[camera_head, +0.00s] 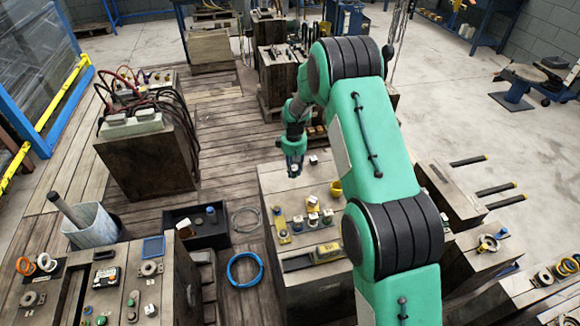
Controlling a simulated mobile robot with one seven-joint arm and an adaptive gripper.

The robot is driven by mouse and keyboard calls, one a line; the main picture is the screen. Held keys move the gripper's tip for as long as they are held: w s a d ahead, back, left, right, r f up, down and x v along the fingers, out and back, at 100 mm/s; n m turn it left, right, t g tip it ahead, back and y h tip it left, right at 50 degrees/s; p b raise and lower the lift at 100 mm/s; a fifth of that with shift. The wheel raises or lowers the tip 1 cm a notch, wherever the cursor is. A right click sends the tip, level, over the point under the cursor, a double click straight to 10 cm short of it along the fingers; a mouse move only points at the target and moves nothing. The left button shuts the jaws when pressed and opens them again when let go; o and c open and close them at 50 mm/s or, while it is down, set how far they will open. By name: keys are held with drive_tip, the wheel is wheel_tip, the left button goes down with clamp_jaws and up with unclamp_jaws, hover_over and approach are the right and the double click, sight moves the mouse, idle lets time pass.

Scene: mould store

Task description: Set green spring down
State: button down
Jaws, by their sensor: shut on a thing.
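My gripper (293,170) points down above the far left corner of the pale-topped block (278,182) in the middle of the view. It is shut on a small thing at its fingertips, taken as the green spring. The spring is mostly hidden by the fingers and too small to make out clearly. The block's top carries several small parts on its right and near side, among them a yellow ring (336,188) and a yellow plate (282,226).
A block with hoses (150,150) stands at the left. A black crate (205,232) and a blue ring (245,269) lie on the plank floor left of the middle block. A near-left block (125,290) bears several small parts. My arm covers the middle block's right side.

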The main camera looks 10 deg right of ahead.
drive_tip(key=w, duration=0.4)
drive_tip(key=w+b, duration=0.1)
drive_tip(key=w, duration=0.2)
drive_tip(key=shift+w+d+f, duration=0.1)
drive_tip(key=shift+d+f, duration=0.05)
drive_tip(key=shift+f, duration=0.15)
drive_tip(key=shift+f, duration=0.1)
drive_tip(key=shift+f+b, duration=0.5)
drive_tip(key=shift+f, duration=1.15)
drive_tip(key=shift+f, duration=0.2)
drive_tip(key=c, duration=1.4)
unclamp_jaws()
drive_tip(key=shift+r, duration=0.2)
wheel_tip(320, 180, up, 12)
drive_tip(key=p, duration=0.2)
